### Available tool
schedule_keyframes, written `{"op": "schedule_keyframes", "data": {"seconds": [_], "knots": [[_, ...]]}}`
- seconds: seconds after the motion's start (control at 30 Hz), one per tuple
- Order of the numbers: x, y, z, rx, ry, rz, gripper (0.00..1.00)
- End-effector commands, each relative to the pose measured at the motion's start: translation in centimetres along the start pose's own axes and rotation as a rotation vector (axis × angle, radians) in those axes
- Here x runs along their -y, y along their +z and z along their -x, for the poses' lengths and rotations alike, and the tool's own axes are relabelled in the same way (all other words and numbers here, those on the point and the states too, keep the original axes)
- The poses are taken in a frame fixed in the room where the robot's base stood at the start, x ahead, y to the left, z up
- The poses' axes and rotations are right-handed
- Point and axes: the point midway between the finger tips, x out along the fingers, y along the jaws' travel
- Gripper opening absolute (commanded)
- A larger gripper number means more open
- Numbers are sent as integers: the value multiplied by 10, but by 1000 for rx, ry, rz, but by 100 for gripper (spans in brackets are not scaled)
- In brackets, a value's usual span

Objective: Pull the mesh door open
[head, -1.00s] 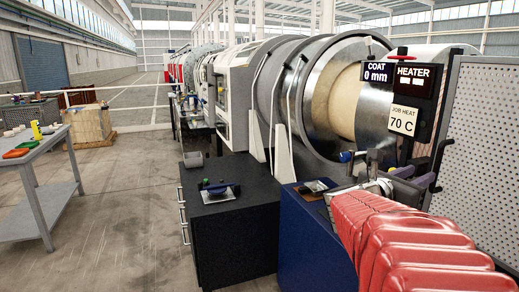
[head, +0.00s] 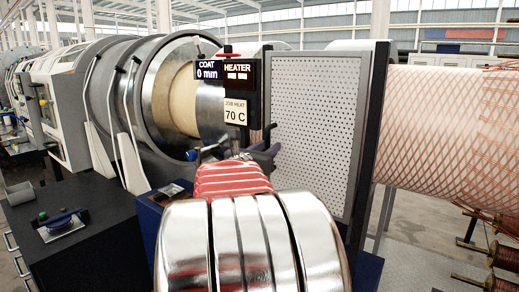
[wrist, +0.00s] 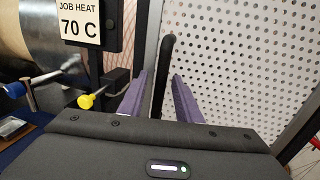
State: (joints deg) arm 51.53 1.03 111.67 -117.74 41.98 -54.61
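The mesh door (head: 312,125) is a pale perforated panel in a dark frame, standing upright right of the heater sign. It fills the right of the wrist view (wrist: 250,65). A black bar handle (wrist: 166,62) stands upright by its left edge. My gripper (wrist: 158,92) has purple fingers set apart, with the handle showing between them and gaps on both sides. I cannot tell how deep the handle sits between them. In the head view my gripper (head: 268,157) is at the door's lower left, partly hidden behind my arm.
A heater sign (head: 236,80) and a "JOB HEAT 70 C" label (head: 235,112) are left of the door. A yellow-tipped knob (wrist: 86,101) is close to my left finger. A mesh-wrapped copper roll (head: 450,140) lies right of the door, with spools below.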

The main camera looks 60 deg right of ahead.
Motion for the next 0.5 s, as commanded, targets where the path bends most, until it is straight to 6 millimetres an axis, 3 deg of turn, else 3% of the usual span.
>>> {"op": "schedule_keyframes", "data": {"seconds": [0.2,0.5], "knots": [[0,0,0,0,0,0,31],[0,0,0,0,1,0,10]]}}
